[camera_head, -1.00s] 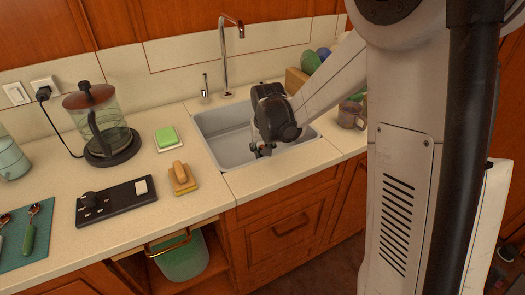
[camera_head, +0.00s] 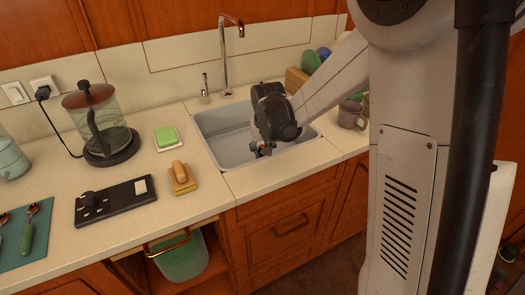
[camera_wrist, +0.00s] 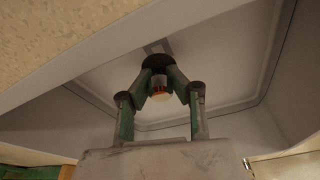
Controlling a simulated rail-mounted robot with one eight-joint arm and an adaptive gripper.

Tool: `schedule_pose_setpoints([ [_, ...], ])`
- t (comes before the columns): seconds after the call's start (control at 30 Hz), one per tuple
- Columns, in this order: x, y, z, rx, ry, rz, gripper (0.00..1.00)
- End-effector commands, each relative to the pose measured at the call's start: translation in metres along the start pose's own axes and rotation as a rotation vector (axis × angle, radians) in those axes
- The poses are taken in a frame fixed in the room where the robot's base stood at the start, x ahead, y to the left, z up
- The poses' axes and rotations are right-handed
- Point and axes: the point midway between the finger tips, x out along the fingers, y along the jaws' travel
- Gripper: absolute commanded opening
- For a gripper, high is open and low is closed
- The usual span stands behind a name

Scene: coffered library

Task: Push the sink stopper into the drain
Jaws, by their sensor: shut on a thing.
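The grey sink basin (camera_head: 225,150) is set into the pale counter. My gripper (camera_head: 262,151) hangs down inside the basin near its front side, mostly hidden behind my dark wrist. In the wrist view my gripper's two fingers (camera_wrist: 158,70) come together on a small dark round piece with a copper-coloured part, apparently the sink stopper (camera_wrist: 159,86). The basin's pale floor and rim show around it. The drain cannot be made out in either view, and I cannot tell whether the stopper touches it.
A tall curved tap (camera_head: 226,60) stands behind the sink. A glass kettle (camera_head: 103,125), green sponge (camera_head: 166,136), wooden-handled brush (camera_head: 181,178) and black socket panel (camera_head: 115,202) are to the left. A mug (camera_head: 351,115) stands at the right.

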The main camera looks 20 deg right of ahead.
Motion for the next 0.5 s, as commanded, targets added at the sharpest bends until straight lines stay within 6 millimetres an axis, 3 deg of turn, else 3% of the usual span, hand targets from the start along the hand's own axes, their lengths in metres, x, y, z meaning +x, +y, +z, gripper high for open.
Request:
schedule_pose_setpoints([
  [0.5, 0.0083, 0.0, 0.0022, 0.0, 0.0, 0.0, 0.0],
])
